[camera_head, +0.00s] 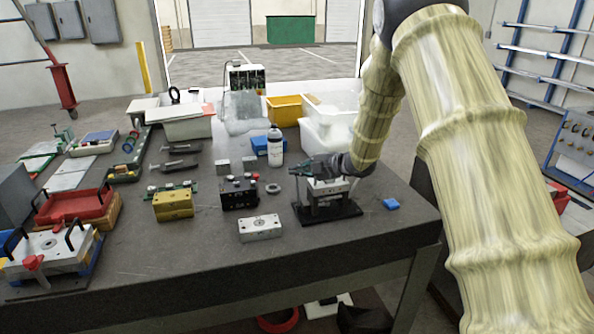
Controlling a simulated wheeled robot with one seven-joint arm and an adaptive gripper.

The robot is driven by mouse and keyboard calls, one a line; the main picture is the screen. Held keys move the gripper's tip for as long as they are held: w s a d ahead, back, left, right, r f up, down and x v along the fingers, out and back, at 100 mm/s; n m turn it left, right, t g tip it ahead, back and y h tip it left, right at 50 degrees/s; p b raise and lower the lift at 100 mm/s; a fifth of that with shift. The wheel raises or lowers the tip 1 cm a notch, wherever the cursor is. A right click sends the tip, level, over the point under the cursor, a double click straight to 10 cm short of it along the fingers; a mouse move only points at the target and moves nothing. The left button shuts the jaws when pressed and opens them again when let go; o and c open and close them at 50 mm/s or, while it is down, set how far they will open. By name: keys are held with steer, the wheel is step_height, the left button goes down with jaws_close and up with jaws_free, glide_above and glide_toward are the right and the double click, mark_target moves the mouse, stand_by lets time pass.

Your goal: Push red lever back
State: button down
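A red lever (33,262) shows at the front left, on a light metal mould base (50,250) with black clamp handles. My gripper (296,168) is far from it, right of the table's middle. It points left, low over a silver mould block (327,188) on a black base plate (330,212). The gripper is small and dark here, so I cannot tell whether its fingers are open or touch the block. No red lever can be made out on that block, whose top is partly hidden by the gripper.
A red tray (75,205), a brass block (173,204), a black block (239,191) and a silver block (260,228) stand across the table. A bottle (275,147) stands behind my gripper. A blue piece (391,204) lies right. Bare tabletop shows at front centre.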

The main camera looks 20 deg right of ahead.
steer(key=shift+r, duration=0.2)
steer(key=s+a+r+b+v, duration=0.1)
steer(key=a+b+v, duration=0.1)
steer(key=v, duration=1)
steer(key=shift+s+r, duration=0.2)
steer(key=shift+r, duration=0.2)
